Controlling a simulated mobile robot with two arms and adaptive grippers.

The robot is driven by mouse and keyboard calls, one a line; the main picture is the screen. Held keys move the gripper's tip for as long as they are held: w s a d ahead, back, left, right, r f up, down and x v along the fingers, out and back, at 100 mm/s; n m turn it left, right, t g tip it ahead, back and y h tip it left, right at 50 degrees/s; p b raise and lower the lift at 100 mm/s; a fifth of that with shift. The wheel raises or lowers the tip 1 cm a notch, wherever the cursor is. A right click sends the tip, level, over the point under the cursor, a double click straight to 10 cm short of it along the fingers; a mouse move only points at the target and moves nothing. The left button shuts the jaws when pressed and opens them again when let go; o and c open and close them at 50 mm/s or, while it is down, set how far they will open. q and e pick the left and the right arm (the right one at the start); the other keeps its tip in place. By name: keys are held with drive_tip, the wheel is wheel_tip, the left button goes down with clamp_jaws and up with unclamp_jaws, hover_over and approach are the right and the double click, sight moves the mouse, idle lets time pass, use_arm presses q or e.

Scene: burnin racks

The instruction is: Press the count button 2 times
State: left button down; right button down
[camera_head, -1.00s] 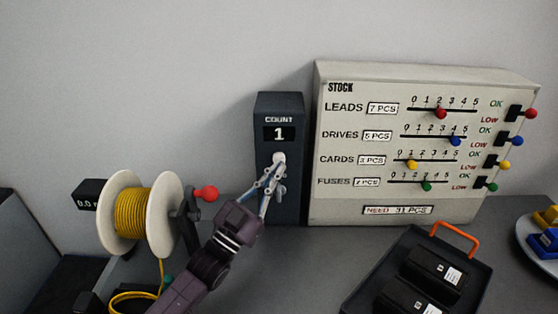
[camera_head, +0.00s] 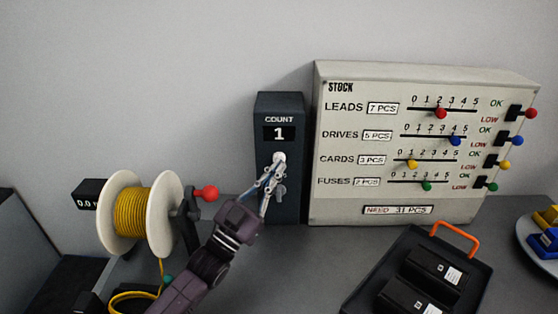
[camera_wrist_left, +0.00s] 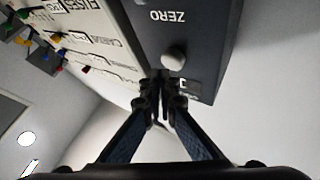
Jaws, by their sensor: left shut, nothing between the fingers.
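The dark count box (camera_head: 280,110) stands upright against the back wall, with a display (camera_head: 280,134) reading 1. Its pale round count button (camera_head: 279,157) is below the display. My left gripper (camera_head: 275,166) is shut and empty, its fingertips at the lower edge of the button; I cannot tell whether they touch it. In the left wrist view the shut fingertips (camera_wrist_left: 162,80) are close to the box face (camera_wrist_left: 195,35), seen upside down. My right gripper is not in view.
Right of the box stands the stock panel (camera_head: 350,205) with coloured sliders and switches. A yellow cable reel (camera_head: 171,200) with a red-knobbed crank (camera_head: 206,193) stands at left, near my arm. A black tray (camera_head: 475,290) with an orange handle is at front right.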

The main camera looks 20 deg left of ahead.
use_arm(q)
drive_tip(key=shift+w+a, duration=0.1)
drive_tip(key=shift+w, duration=0.15)
drive_tip(key=shift+w+a, duration=0.15)
drive_tip(key=shift+w, duration=0.3)
idle(0.6)
drive_tip(key=shift+s, duration=0.15)
idle(0.3)
drive_tip(key=shift+s+d, duration=0.3)
drive_tip(key=shift+s, duration=0.45)
drive_tip(key=shift+p, duration=0.3)
drive_tip(key=s+p, duration=0.1)
drive_tip(key=s, duration=0.1)
drive_tip(key=s+d+p, duration=0.1)
drive_tip(key=s, duration=0.1)
drive_tip(key=shift+s+d, duration=0.15)
drive_tip(key=shift+s, duration=0.25)
